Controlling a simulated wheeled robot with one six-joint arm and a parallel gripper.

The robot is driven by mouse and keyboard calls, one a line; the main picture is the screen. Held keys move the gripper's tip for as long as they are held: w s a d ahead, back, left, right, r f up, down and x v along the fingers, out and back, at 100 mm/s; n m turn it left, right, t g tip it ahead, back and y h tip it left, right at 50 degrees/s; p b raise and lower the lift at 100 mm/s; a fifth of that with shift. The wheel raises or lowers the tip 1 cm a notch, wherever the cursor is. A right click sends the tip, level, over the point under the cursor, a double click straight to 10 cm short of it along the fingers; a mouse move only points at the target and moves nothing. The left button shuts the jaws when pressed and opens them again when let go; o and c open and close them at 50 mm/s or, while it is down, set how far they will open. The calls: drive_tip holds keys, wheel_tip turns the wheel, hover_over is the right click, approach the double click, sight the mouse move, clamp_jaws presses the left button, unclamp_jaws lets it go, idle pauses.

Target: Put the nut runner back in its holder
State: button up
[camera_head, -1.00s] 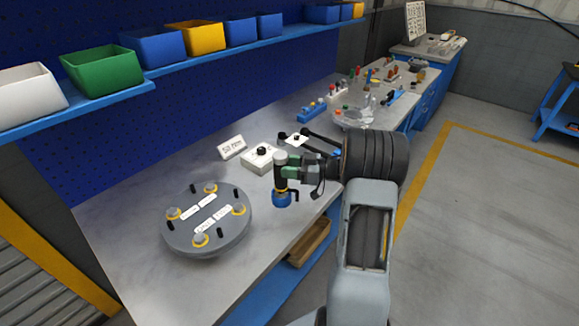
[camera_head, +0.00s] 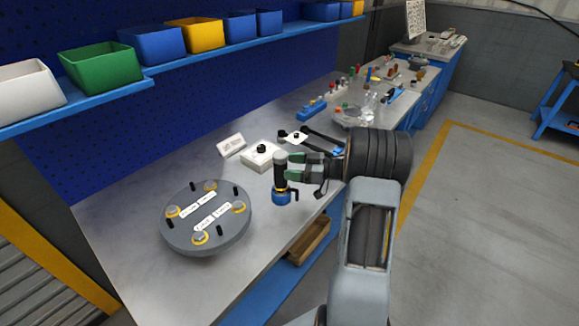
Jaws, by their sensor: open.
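The nut runner (camera_head: 280,173) is a dark upright cylinder with a lighter top and a thin yellow band low down. It stands upright with its lower end at a blue cup-like part (camera_head: 281,197), which looks like its holder, near the bench's front edge. A small dark hook shows on that part's right side. How deep the tool sits is hidden. My gripper (camera_head: 293,166), with green fingers, is open just right of the nut runner, at its upper body. I cannot tell whether a finger still touches it.
A round grey flanged shell (camera_head: 206,228) with yellow-ringed bolts and black studs lies on the bench left of my gripper. A white box with a black knob (camera_head: 262,156) and a sign (camera_head: 231,145) stand behind. A wooden tray (camera_head: 309,242) sits below the bench edge.

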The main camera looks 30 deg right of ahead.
drive_tip(key=b+v, duration=0.1)
drive_tip(key=v, duration=1.1)
drive_tip(key=shift+s+d, duration=0.2)
drive_tip(key=shift+d, duration=0.1)
drive_tip(key=w+d+f+m+t+h, duration=0.1)
drive_tip(key=w+d+f+m+h, duration=0.2)
drive_tip(key=d+h, duration=0.4)
drive_tip(key=w+d+f+m+t+h, duration=0.25)
drive_tip(key=d+m+h, duration=0.25)
drive_tip(key=h, duration=0.4)
drive_tip(key=s+a+r+m+g+p, duration=0.1)
drive_tip(key=s+a+r+g, duration=0.2)
drive_tip(key=s+a, duration=0.3)
drive_tip(key=s+a+r+m+g+y, duration=0.1)
drive_tip(key=s+a+r+g, duration=0.2)
drive_tip(key=a, duration=1.4)
drive_tip(key=s+a+r+m+g+p, duration=0.1)
drive_tip(key=s+a+r+g, duration=0.3)
drive_tip(key=s+a, duration=0.6)
drive_tip(key=a, duration=0.2)
drive_tip(key=shift+s+a+y+p, duration=0.25)
drive_tip(key=shift+s+y+p, duration=0.05)
drive_tip(key=shift+s+p, duration=0.05)
